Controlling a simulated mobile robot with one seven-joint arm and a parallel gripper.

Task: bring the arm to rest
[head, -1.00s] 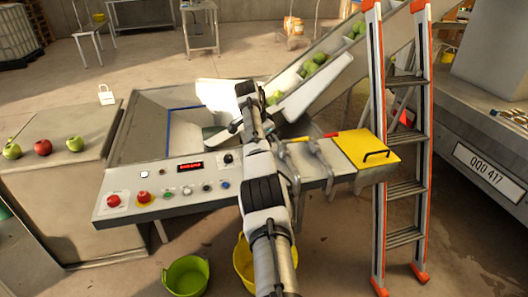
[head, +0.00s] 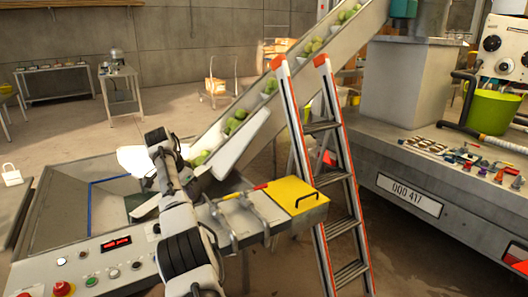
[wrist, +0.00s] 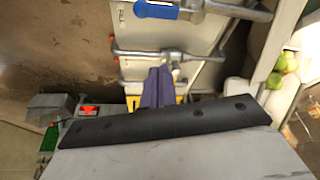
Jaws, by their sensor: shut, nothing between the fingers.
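My arm (head: 182,215) reaches up over the press's control panel, its far end by the foot of the green-fruit conveyor (head: 235,125). In the wrist view the two dark purplish fingers of my gripper (wrist: 156,86) are together, with nothing between them. They show against the pale machine top, near metal clamps (wrist: 150,54). In the head view I cannot make out the fingertips.
An orange-and-grey stepladder (head: 325,170) stands right of the yellow plate (head: 300,194). A trailer with a number plate (head: 410,196) is at right. Open floor lies behind the press at left.

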